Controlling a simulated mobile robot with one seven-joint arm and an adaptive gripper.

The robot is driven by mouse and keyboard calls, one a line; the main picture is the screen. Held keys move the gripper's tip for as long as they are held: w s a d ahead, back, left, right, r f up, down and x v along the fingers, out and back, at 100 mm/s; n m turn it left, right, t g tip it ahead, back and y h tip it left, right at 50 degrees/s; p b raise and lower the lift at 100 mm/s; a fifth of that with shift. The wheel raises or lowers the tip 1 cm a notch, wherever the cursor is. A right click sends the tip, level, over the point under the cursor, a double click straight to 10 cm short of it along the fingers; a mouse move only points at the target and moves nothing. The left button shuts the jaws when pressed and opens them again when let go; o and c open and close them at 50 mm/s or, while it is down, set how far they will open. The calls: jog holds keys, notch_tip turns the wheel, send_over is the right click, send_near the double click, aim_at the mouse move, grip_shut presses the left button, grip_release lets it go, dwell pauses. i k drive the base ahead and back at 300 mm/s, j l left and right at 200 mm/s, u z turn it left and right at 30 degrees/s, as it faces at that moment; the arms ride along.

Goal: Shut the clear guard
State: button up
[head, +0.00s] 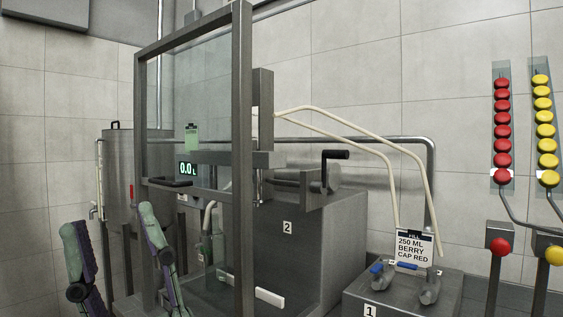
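The clear guard (243,140) is a see-through panel in a dark grey frame, left of centre in the head view. Its right post is nearer to me and its left post farther, so it stands at an angle before the filling machine. A dark bar handle (170,183) shows near the left post. I cannot tell how far the guard stands from its closed place. My gripper (108,220) is at the lower left, its two green and purple fingers spread wide with nothing between them. It is below and left of the handle, apart from it as far as I see.
Behind the guard are a green-lit display (188,169) and a grey machine body (315,245) marked 2. A black crank (335,155) sticks out to its right. A steel tank (120,175) stands left. A valve block (400,292) and red (502,130) and yellow caps (543,130) are right.

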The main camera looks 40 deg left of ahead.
aim_at(186, 188)
jog(key=u, duration=1.55)
jog(key=l+u, duration=0.2)
